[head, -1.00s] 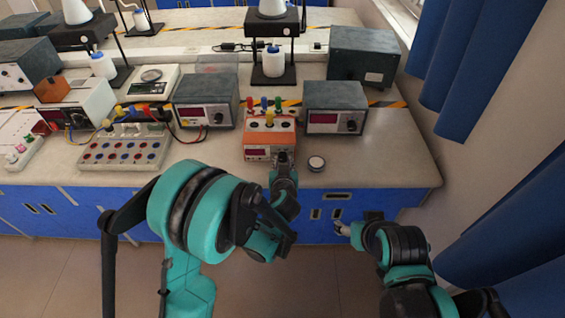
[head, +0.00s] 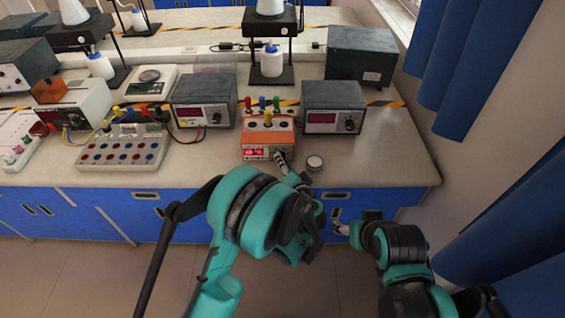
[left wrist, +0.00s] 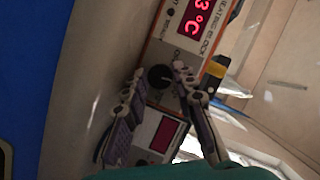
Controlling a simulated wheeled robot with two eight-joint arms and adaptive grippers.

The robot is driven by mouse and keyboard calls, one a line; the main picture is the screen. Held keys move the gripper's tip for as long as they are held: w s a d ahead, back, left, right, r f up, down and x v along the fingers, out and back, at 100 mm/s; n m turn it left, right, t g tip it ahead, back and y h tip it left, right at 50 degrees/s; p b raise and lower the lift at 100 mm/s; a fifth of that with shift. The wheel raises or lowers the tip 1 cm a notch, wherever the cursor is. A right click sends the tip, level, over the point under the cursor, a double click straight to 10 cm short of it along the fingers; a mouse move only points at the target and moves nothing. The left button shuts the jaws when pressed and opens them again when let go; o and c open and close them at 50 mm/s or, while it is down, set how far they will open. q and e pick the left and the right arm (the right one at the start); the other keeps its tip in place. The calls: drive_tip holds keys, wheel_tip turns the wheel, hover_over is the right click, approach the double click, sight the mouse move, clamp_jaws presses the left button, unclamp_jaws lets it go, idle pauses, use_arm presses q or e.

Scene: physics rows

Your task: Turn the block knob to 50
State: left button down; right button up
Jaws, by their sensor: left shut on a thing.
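The heating block (head: 267,137) is an orange-topped box at the counter's front, with coloured bottles or caps in its top. Its red display (head: 255,153) is lit; the left wrist view shows a "3" and "°C" on the display (left wrist: 198,20), the rest cut off. The black block knob (left wrist: 160,76) lies between the fingertips of my left gripper (left wrist: 160,73), which is shut on it. In the head view my left gripper (head: 282,163) reaches up to the block's front right and hides the knob. My right gripper (head: 339,228) hangs below the counter edge, away from the block; its jaw opening is unclear.
A small round lidded dish (head: 315,163) stands just right of the left gripper. Grey power supplies flank the block, one on the left (head: 204,100) and one on the right (head: 334,107). A socket board (head: 122,150) lies further left. The counter's front right is clear.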

use_arm(q)
drive_tip(key=m, duration=0.2)
drive_tip(key=m+t+y, duration=0.1)
drive_tip(key=shift+d+f+m, duration=0.1)
drive_tip(key=shift+f+m, duration=0.1)
drive_tip(key=shift+m, duration=0.2)
drive_tip(key=shift+y, duration=0.3)
drive_tip(key=c, duration=1.2)
unclamp_jaws()
